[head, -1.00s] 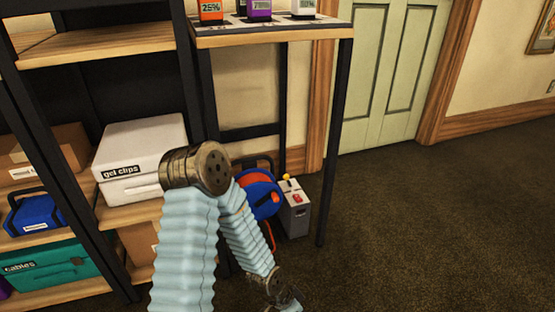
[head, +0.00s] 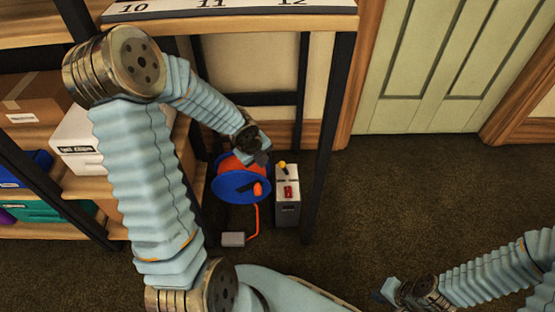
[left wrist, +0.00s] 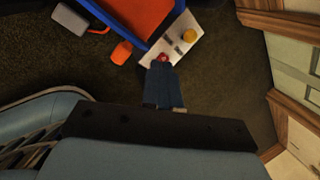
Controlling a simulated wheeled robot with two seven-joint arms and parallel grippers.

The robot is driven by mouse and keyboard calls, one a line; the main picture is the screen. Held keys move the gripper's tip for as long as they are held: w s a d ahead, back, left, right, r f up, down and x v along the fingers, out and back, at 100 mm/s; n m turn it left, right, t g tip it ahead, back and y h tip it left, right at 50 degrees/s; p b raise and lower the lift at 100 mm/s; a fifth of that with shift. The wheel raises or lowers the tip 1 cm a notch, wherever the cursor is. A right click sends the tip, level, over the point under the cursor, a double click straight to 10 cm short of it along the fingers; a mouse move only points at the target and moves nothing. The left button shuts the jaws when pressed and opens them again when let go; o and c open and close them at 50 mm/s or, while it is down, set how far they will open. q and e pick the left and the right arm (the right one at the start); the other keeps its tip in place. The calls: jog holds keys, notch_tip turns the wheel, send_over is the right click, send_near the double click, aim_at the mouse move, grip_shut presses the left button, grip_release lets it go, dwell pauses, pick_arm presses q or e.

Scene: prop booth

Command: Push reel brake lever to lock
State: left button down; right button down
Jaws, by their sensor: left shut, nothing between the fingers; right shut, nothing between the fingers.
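The cable reel (head: 230,188) has blue flanges and an orange drum and stands on the floor under the shelf end. An orange knob (head: 258,188) shows on its face. Beside it is a grey box (head: 288,208) with a yellow-knobbed lever (head: 282,165) and a red switch (head: 288,191). My left gripper (head: 262,158) is above the reel's top, near the yellow knob. In the left wrist view its shut, empty fingers (left wrist: 161,68) overlap the red switch's edge; contact is unclear. The yellow knob (left wrist: 190,35) is right of them. My right gripper (head: 380,294) is shut at lower right.
A dark shelf post (head: 325,140) stands right of the box, and the wooden shelf top (head: 240,22) is above. Carpet (head: 420,200) to the right is clear.

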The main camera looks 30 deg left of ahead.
pick_arm(q)
jog(key=shift+f, duration=0.1)
jog(key=b, duration=0.5)
send_near(284, 168)
notch_tip(284, 168, down, 6)
jog(key=a, duration=0.2)
jog(key=shift+w+d, duration=0.1)
jog(key=shift+d, duration=0.15)
jog(key=shift+d, duration=0.1)
jog(key=shift+w+d+r+y, duration=0.1)
jog(key=shift+d+r+y, duration=0.05)
jog(key=shift+r+y, duration=0.15)
